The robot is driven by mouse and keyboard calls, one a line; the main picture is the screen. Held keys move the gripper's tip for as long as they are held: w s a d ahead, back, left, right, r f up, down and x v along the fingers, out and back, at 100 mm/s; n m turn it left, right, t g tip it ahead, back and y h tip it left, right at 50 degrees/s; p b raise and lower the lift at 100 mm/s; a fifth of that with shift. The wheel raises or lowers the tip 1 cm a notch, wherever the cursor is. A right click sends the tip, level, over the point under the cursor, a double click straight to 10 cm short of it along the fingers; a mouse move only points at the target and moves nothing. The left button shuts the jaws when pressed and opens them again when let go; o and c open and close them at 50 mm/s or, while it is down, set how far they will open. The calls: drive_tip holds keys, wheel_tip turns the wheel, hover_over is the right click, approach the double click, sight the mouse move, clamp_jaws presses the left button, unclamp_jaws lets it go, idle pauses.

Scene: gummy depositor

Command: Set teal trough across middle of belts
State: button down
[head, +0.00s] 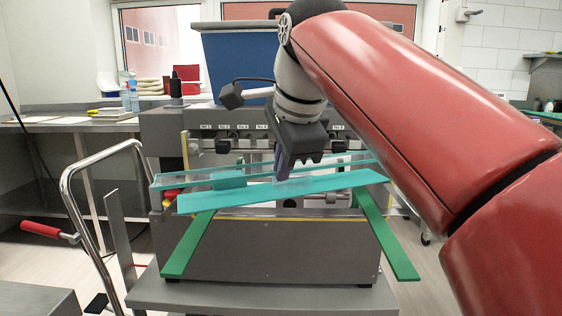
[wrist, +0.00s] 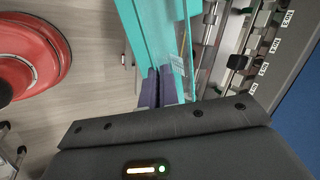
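The long teal trough (head: 235,198) lies crosswise over the upper ends of two green belts in the head view. Its left end appears lower and nearer than its right end. The left belt (head: 190,245) and right belt (head: 386,238) slope down toward me, spreading apart. My gripper (head: 282,172) points down at the middle of the trough. In the wrist view its purple fingers (wrist: 159,88) are close together at the teal trough wall (wrist: 158,35) and appear shut on it. I cannot tell whether the trough touches the belts.
The grey depositor machine (head: 270,250) stands behind the belts, with a row of labelled nozzles (head: 225,135) and a blue hopper (head: 240,62) above. A metal cart handle (head: 75,190) with a red grip is at left. Open floor lies beyond it.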

sight(283, 197)
drive_tip(key=shift+f+b, duration=2.8)
drive_tip(key=shift+f, duration=0.1)
drive_tip(key=shift+f+b, duration=0.35)
drive_tip(key=shift+f, duration=0.15)
drive_tip(key=c, duration=1.6)
unclamp_jaws()
